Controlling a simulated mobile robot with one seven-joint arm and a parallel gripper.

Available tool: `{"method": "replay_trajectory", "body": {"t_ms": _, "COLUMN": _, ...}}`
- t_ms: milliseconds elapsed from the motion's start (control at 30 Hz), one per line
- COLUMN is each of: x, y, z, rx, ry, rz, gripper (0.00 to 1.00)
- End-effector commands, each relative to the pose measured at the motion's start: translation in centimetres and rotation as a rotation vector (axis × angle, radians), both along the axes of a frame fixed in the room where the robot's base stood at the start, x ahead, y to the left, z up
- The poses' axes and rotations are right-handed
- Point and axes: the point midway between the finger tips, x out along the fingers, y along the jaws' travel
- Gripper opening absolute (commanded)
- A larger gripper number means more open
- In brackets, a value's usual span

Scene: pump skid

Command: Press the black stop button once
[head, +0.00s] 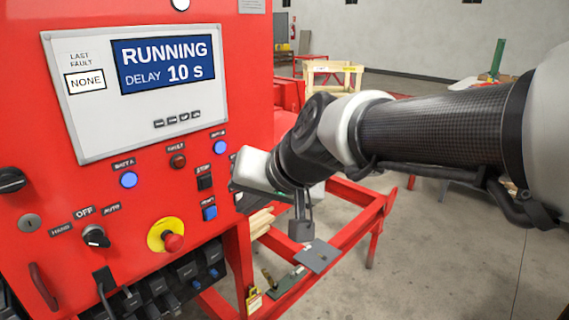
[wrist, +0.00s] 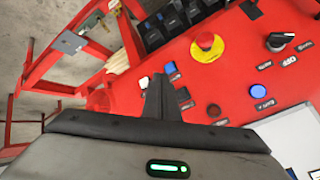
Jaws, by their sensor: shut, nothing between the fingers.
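The black stop button (head: 205,182) is a small square on the red panel, under its STOP label. A blue square button (head: 209,212) sits below it. In the wrist view the black button (wrist: 182,95) shows just right of my fingers, partly near their edge. My gripper (wrist: 157,80) is shut and empty, with its fingers pointing at the panel. In the head view my gripper (head: 236,186) is right of the black button, apart from it sideways. Its distance from the panel surface is hard to tell.
The display (head: 168,65) reads RUNNING, delay 10 s. A red mushroom button on a yellow ring (head: 157,234) and a selector knob (head: 95,236) lie lower left. A red lamp (head: 178,161) is nearby. A red frame (head: 345,235) stands right of the panel.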

Motion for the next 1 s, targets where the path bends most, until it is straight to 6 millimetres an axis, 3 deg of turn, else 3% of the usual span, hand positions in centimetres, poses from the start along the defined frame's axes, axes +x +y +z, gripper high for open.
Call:
{"method": "replay_trajectory", "body": {"t_ms": 267, "x": 0.5, "y": 0.6, "z": 0.1, "rx": -0.001, "ry": 0.002, "rz": 0.000, "gripper": 0.00}}
{"method": "replay_trajectory", "body": {"t_ms": 700, "x": 4.3, "y": 5.1, "z": 0.1, "rx": -0.002, "ry": 0.002, "rz": 0.001, "gripper": 0.00}}
{"method": "replay_trajectory", "body": {"t_ms": 1000, "x": 5.6, "y": 6.6, "z": 0.0, "rx": -0.002, "ry": 0.000, "rz": 0.001, "gripper": 0.00}}
